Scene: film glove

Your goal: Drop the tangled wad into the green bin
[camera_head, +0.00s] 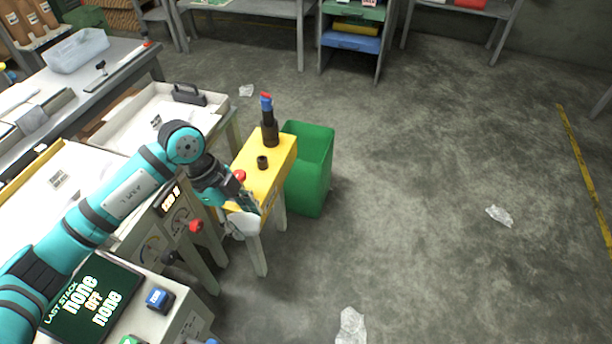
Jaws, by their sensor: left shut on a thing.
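The green bin (315,180) stands on the floor just right of the yellow-topped stand, with its open top facing up. My left gripper (251,207) reaches in from the left over the front end of the yellow stand. It is shut on the tangled wad (240,226), a pale, crumpled, film-like clump hanging at the stand's front edge. The wad is left of and nearer than the bin, and apart from it. The gripper partly hides the wad, and I cannot tell if the wad touches the stand. My right gripper is out of view.
The yellow stand (275,164) bears a dark bottle (269,125) with a blue and red top, a small dark cup (262,162) and a red button (239,175). Pale scraps (351,326) lie on the floor. The floor right of the bin is mostly clear.

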